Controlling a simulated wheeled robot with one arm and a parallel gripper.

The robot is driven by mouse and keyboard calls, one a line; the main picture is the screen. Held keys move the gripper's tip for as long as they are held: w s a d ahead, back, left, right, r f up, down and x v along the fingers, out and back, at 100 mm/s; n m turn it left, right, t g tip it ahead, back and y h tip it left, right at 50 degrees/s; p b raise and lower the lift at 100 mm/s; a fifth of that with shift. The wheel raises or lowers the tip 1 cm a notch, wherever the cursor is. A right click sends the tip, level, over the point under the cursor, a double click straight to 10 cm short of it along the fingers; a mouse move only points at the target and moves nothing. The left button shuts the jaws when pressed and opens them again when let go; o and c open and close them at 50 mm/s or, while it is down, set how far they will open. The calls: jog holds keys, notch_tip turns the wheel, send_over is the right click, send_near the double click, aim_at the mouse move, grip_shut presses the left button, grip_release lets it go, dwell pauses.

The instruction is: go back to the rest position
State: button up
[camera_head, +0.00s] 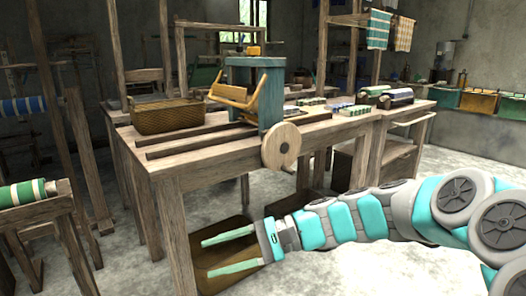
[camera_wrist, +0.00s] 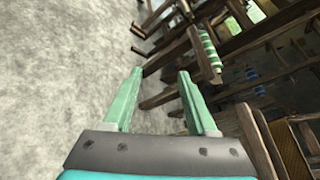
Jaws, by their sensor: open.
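My gripper (camera_head: 217,254) is open, its two green fingers spread apart with nothing between them. In the head view it sits low in front of the wooden table (camera_head: 225,157), below the tabletop and beside a table leg. My arm reaches in from the right, stretched out to the left. In the wrist view the gripper (camera_wrist: 158,85) shows grey floor on the left and wooden frames on the right. No object touches the fingers that I can see.
A brown bin (camera_head: 220,277) stands on the floor near my gripper. A rack with a green striped roll (camera_head: 22,193) is at left. Floor at front is clear.

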jog(key=s+d+f+n+h, duration=0.3)
jog(key=s+d+f+h, duration=0.25)
jog(key=s, duration=0.35)
jog(key=s+d+f+n+h, duration=0.3)
jog(key=s+d+f+h, duration=0.25)
jog(key=s, duration=0.35)
jog(key=s+d+f+n+h, duration=0.1)
jog(key=s+d+h, duration=0.2)
jog(key=d, duration=0.9)
jog(key=shift+s+d+f+h+p, duration=0.2)
jog(key=shift+s+f+h+p, duration=0.2)
jog(key=shift+s, duration=0.8)
